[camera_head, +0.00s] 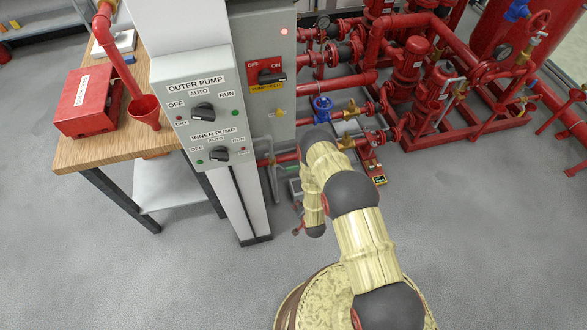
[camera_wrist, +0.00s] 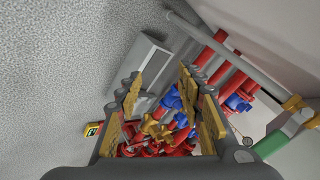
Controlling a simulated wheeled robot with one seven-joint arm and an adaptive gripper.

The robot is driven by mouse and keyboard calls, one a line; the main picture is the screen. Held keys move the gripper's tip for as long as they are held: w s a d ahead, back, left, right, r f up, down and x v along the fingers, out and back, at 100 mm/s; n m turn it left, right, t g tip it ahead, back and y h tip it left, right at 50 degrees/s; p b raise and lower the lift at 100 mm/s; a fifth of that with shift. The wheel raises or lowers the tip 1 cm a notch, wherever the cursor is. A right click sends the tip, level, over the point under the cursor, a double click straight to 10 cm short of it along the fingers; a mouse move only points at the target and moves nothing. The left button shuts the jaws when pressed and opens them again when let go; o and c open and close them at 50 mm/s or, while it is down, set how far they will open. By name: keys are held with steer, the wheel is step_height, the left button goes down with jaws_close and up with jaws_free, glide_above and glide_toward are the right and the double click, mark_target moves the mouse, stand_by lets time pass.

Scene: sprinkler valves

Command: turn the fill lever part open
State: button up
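I cannot tell for sure which part is the fill lever, as no fill label is readable. Brass valve parts (camera_head: 349,109) sit on the red pipes behind my arm in the head view. A green sleeve (camera_wrist: 272,145) beside a brass fitting (camera_wrist: 292,103) shows at the right of the wrist view, outside my right finger. My gripper (camera_wrist: 165,95) is open, and no held object shows between its fingers. Beyond the gap are a brass valve (camera_wrist: 157,127), blue handles and red pipes. In the head view my arm hides part of the pipework.
A pump control panel (camera_head: 205,105) stands on a white post left of my arm. A wooden table (camera_head: 95,150) with a red box (camera_head: 88,100) is at the left. Red pump frames (camera_head: 470,135) fill the back right. Grey floor (camera_head: 500,240) is clear at the right.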

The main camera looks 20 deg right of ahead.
steer(key=w+r+m+t, duration=0.4)
steer(key=w+r+t, duration=0.1)
steer(key=m+t, duration=0.3)
steer(key=t, duration=0.2)
glide_toward(294, 169)
steer(key=w, duration=0.5)
steer(key=w+b, duration=0.1)
steer(key=w, duration=0.2)
steer(key=w+b, duration=0.1)
steer(key=w, duration=0.1)
steer(key=shift+w+f, duration=0.25)
steer(key=shift+w, duration=0.15)
steer(key=shift+c, duration=0.8)
steer(key=c, duration=0.7)
jaws_close()
